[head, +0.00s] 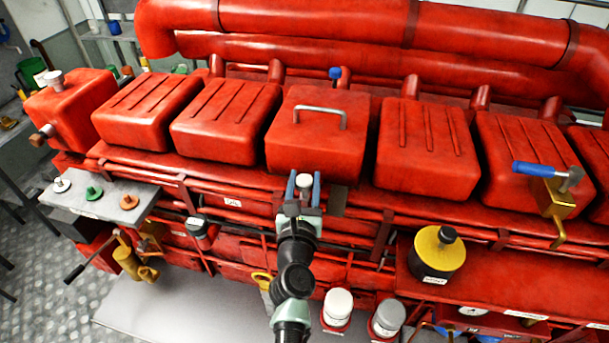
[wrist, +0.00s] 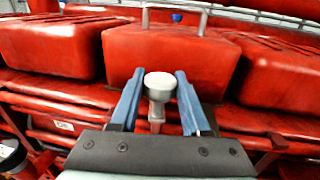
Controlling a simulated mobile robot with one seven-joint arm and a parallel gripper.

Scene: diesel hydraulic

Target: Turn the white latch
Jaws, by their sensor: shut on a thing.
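The white latch (wrist: 160,82) has a round white top and a grey metal stem. It is in front of the middle red cover, and its white top also shows small in the head view (head: 304,181). My gripper (wrist: 160,90) is shut on it, with one blue finger on each side of the white top. In the head view my gripper (head: 304,186) is at the lower front edge of the middle cover. The lower end of the stem is partly hidden behind the gripper's dark palm.
The middle red cover (head: 290,150) has a metal handle (head: 322,109) on top. More red covers stand on both sides. A yellow-topped canister (head: 438,251) and a blue-handled brass valve (head: 548,176) are at right. A grey shelf (head: 105,203) with coloured knobs is at left.

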